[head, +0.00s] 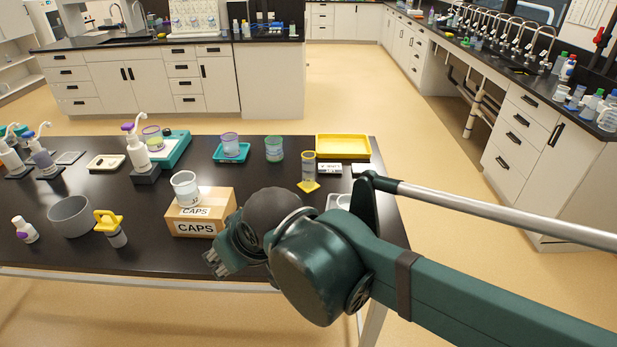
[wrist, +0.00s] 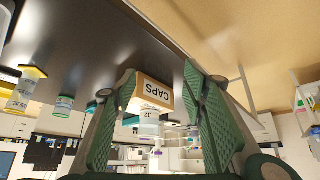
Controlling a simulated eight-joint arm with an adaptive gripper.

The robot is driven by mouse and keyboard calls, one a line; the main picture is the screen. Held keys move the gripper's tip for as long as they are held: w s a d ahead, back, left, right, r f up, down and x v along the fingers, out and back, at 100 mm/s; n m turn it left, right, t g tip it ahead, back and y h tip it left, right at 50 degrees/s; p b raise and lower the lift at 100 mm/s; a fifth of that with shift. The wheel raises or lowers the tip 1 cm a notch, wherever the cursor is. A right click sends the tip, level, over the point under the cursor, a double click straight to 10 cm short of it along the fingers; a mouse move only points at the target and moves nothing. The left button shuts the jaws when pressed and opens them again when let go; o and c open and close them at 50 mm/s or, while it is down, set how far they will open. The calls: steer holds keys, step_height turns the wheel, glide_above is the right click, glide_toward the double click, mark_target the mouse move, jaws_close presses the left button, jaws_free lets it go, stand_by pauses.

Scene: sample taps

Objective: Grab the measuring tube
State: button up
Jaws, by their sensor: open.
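The measuring tube (head: 308,164) is a clear, yellowish cylinder with a yellow rim and a flat yellow base. It stands upright on the black table, right of the middle in the head view. In the wrist view, which is upside down, what looks like the same tube (wrist: 22,92) hangs at the left edge, outside the jaws. My gripper (head: 218,260) is at the table's front edge, right of and in front of the CAPS box, apart from the tube. In the wrist view my gripper (wrist: 160,82) is open and empty, its green fingers spread.
The cardboard CAPS box (head: 200,214) with a clear beaker (head: 186,188) on top stands left of my gripper. A green-rimmed beaker (head: 274,149), a yellow tray (head: 343,146) and small white boxes are near the tube. A grey bowl (head: 70,216) and a yellow-handled item (head: 110,228) stand left.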

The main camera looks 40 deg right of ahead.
steer(key=shift+d, duration=0.1)
steer(key=m+g+h+p, duration=0.1)
steer(key=m+h+p, duration=0.2)
steer(key=m+h, duration=1.1)
glide_toward(309, 171)
steer(key=w+d+r+n+h, duration=0.1)
steer(key=w+r, duration=0.1)
steer(key=w, duration=0.1)
steer(key=shift+w+d+r+m+g+h, duration=0.1)
steer(key=shift+d+r+m+g+h, duration=0.05)
steer(key=shift+d+m+h, duration=0.3)
steer(key=shift+d+r+m+g+h, duration=0.15)
steer(key=shift+d+m+h, duration=0.1)
steer(key=shift+d+h, duration=0.3)
steer(key=shift+a, duration=0.1)
steer(key=shift+x, duration=1.3)
